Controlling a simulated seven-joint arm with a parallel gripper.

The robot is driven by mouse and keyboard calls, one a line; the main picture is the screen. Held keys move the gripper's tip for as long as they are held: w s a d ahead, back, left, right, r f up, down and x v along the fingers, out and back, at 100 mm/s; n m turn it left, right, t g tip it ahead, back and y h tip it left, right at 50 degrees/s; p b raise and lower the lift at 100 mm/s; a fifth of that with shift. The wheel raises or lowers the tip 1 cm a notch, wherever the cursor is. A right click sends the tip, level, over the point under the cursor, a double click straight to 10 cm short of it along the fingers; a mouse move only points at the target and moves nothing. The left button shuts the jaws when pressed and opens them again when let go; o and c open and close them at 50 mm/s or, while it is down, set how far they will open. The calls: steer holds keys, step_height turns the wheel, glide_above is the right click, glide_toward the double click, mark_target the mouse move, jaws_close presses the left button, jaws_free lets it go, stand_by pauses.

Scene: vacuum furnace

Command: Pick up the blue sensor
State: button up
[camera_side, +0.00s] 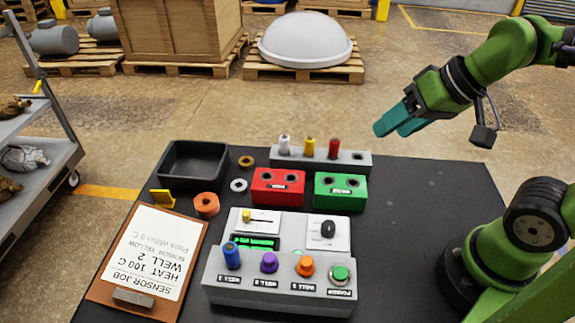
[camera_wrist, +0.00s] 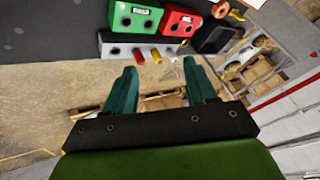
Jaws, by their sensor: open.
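The blue sensor (camera_side: 232,256) stands upright in the leftmost well of the grey control box (camera_side: 278,283) in the side view. A purple sensor (camera_side: 269,262) and an orange sensor (camera_side: 306,266) stand in the wells to its right. My gripper (camera_side: 392,124) is open and empty, held in the air beyond the table's back edge, far up and right of the blue sensor. Its two teal fingers also show apart in the wrist view (camera_wrist: 160,75), with nothing between them. The blue sensor does not show in the wrist view.
A grey rack (camera_side: 356,160) holds white, yellow and red sensors. A red block (camera_side: 278,187), a green block (camera_side: 340,192), a black tray (camera_side: 193,162) and a clipboard (camera_side: 147,258) lie on the black table. The table's right part (camera_side: 420,240) is clear.

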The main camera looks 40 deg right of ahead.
steer(key=w+a+r+n+g, duration=0.1)
steer(key=w+a+n+g, duration=0.15)
steer(key=a, duration=0.45)
steer(key=w+a+n+g, duration=0.1)
steer(key=w+a+n, duration=0.2)
steer(key=a, duration=0.4)
step_height(320, 180, up, 3)
steer(key=g+h, duration=0.2)
steer(key=g, duration=0.1)
glide_above(230, 247)
steer(key=shift+n, duration=0.35)
steer(key=f, duration=1.1)
steer(key=shift+s+d+f, duration=0.25)
steer(key=shift+f, duration=0.05)
steer(key=shift+w+a+f, duration=0.15)
steer(key=shift+f, duration=1.3)
steer(key=shift+w+a+f, duration=0.1)
steer(key=shift+a+f, duration=0.05)
steer(key=shift+f, duration=1.25)
jaws_close()
